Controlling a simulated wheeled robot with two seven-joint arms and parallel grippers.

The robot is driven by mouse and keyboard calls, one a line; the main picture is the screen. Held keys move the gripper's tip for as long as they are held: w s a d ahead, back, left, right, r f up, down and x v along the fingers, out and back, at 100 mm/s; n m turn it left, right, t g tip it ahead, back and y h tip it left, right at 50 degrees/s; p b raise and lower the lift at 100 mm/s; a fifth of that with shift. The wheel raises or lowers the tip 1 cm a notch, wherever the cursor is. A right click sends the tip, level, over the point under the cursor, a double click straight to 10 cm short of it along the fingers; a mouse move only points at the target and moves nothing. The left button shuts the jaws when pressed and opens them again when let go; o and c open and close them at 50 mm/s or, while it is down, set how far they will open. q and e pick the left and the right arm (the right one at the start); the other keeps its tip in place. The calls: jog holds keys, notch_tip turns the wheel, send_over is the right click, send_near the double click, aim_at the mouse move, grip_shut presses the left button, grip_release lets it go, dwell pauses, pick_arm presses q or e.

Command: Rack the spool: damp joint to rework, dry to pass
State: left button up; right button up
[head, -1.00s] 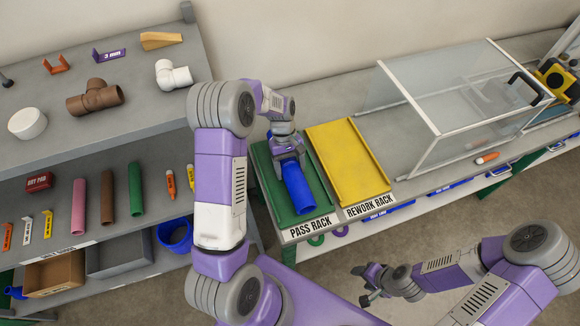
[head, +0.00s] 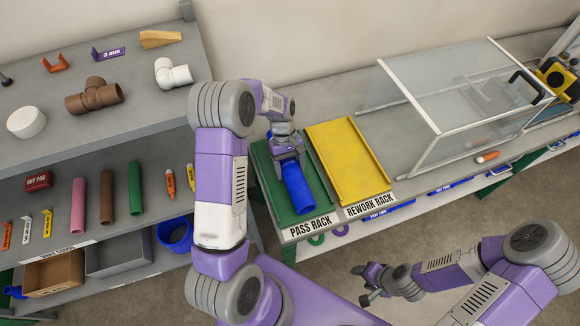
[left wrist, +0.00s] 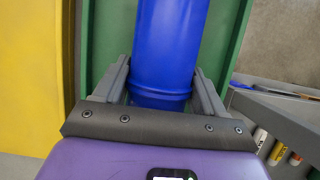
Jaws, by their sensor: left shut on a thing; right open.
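The blue spool (head: 297,188) lies lengthwise in the green pass rack (head: 315,196), which is labelled PASS RACK. My left gripper (head: 287,153) is over the rack and shut on the spool's rear part. In the left wrist view the spool (left wrist: 170,45) sits between the two fingers (left wrist: 162,88), with the green tray around it. A ring line crosses the spool near the fingers; I cannot tell whether it is damp. The yellow rework rack (head: 347,160), labelled REWORK RACK, is empty beside it. My right gripper (head: 366,283) is open and empty, low at the front right.
A clear-walled enclosure (head: 455,105) stands right of the racks, with an orange marker (head: 488,157) near it.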

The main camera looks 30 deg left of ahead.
pick_arm(q)
jog(key=o, duration=1.4)
jog(key=v, duration=0.7)
jog(key=shift+r+p, duration=0.3)
jog(key=shift+p, duration=0.05)
